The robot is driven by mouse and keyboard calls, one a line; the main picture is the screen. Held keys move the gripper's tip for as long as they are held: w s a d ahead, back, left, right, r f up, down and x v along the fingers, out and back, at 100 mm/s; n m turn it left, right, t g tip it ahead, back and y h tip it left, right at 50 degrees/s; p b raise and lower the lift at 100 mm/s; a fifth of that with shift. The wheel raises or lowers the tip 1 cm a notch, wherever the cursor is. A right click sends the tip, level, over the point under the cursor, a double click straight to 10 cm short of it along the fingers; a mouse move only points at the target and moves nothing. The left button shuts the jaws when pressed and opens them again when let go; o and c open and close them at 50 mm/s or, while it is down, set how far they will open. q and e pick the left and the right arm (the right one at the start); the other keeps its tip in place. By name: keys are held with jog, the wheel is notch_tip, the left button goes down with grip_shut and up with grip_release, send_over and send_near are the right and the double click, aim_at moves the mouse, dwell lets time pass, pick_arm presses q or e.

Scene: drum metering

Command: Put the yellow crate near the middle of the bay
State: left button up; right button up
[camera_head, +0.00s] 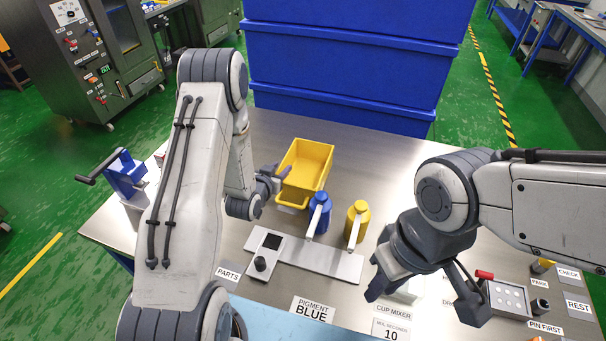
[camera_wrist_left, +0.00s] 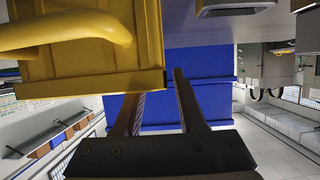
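The yellow crate (camera_head: 319,154) stands on the metal table in front of the blue bins. In the left wrist view the yellow crate (camera_wrist_left: 95,60) fills the upper left. My left gripper (camera_head: 281,177) is at the crate's near left side. In the wrist view the two fingers of my left gripper (camera_wrist_left: 160,100) stand apart; one tip is partly hidden behind the crate's edge and the other is right of it. I cannot tell whether they touch the crate. My right gripper (camera_head: 422,298) is open and empty over the right front of the table. No marking names the bay.
A blue bottle (camera_head: 319,216) and a yellow bottle (camera_head: 357,222) stand just in front of the crate. A grey plate (camera_head: 330,262) with a dial lies nearer. Stacked blue bins (camera_head: 350,70) stand behind. A blue cranked device (camera_head: 125,174) is at left. The table right of the crate is clear.

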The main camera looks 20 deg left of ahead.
aim_at(285, 160)
pick_arm(q)
jog(key=shift+w, duration=0.4)
jog(key=p+x, duration=0.2)
jog(key=x, duration=0.1)
jog(key=shift+w+a+r, duration=0.15)
jog(key=shift+w, duration=0.1)
jog(key=shift+w+f, duration=0.25)
jog(key=shift+w, duration=0.2)
grip_shut()
jog(key=shift+r, duration=0.1)
dwell(0.4)
